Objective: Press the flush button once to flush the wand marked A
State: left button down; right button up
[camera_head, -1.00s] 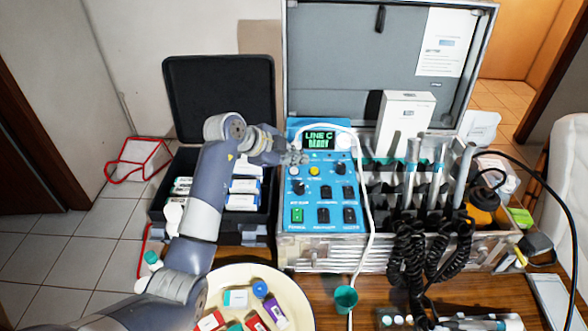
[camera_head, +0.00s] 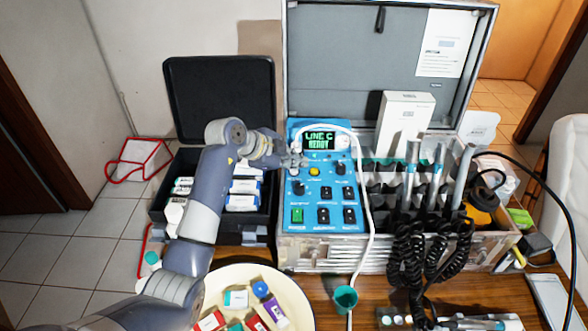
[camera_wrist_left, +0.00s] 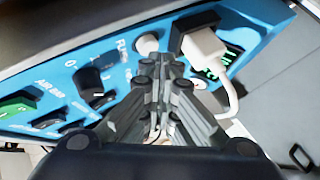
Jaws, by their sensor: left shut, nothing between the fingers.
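A blue control panel (camera_head: 325,217) stands in the open case, and its display (camera_head: 319,140) reads LINE C READY. My left gripper (camera_head: 295,160) is shut and empty over the panel's upper left part. In the left wrist view, its fingertips (camera_wrist_left: 160,66) are just short of a round white button (camera_wrist_left: 147,44), beside lettering that seems to start "FLU". I cannot tell whether they touch it. A yellow button (camera_head: 314,171) is to the right of the fingers. Several wands, including a grey one (camera_head: 463,172), stand in the holder on the right; no letter marks are readable. My right gripper is not in view.
A black knob (camera_head: 299,187) is below the fingers, and a green switch (camera_head: 297,215) is lower. A white hose (camera_head: 371,230) loops across the panel's top and down its right side. A black case (camera_head: 217,90) stands open on the left. A round tray (camera_head: 300,296) is in front.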

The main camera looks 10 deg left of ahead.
pick_arm(q)
jog(key=shift+f, duration=0.5)
dwell(0.8)
jog(key=shift+r+p, duration=0.9)
jog(key=shift+p, duration=0.25)
jog(key=shift+r+p, duration=0.35)
jog(key=shift+p, duration=0.1)
notch_tip(320, 180, up, 4)
jog(key=p, duration=0.4)
jog(key=shift+s+r+p, duration=0.15)
jog(key=shift+p, duration=0.2)
